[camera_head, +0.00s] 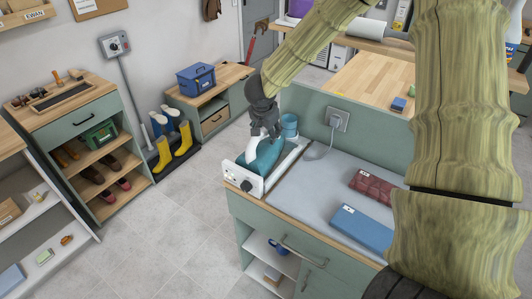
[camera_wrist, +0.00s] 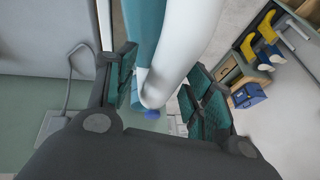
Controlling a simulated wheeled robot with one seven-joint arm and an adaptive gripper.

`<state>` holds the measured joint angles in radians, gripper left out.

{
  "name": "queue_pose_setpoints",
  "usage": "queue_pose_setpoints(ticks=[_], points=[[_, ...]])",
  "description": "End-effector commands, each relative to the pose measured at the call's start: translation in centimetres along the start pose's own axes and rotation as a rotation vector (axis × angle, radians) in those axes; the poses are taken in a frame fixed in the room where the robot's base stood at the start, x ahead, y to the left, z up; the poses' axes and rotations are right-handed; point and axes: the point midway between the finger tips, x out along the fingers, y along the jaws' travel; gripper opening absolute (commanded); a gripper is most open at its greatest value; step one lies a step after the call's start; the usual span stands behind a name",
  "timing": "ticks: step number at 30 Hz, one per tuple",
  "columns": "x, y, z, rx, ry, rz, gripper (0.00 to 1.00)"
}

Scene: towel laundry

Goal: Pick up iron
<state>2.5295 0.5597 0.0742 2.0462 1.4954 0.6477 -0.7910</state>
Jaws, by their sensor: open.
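The iron (camera_head: 263,157) has a teal body and a white handle. It rests on a white station with a dark knob (camera_head: 250,181) at the left end of the ironing counter. My gripper (camera_head: 264,130) is over the iron from above, at the handle. In the wrist view, the white handle (camera_wrist: 178,45) passes between the two open, teal-padded fingers of my gripper (camera_wrist: 163,85), with the teal body beside it. Whether either pad touches the handle is hard to tell. My gripper and arm partly hide the iron's top in the head view.
A folded blue towel (camera_head: 361,229) and a dark red towel (camera_head: 374,187) lie on the grey pad (camera_head: 300,190). A cable hangs from the wall socket (camera_head: 338,119). Floor left of the counter is clear.

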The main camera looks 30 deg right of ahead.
Motion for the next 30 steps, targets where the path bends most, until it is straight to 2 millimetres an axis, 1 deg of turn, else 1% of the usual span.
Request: queue_pose_setpoints(ticks=[1,9,24,30], points=[[0.0,0.0,0.0,0.000,0.000,0.000,0.49],[0.0,0.0,0.0,0.000,0.000,0.000,0.00],[-0.2,-0.1,-0.1,0.000,0.002,-0.003,0.00],[-1.3,-0.4,-0.6,0.002,0.002,-0.005,0.00]])
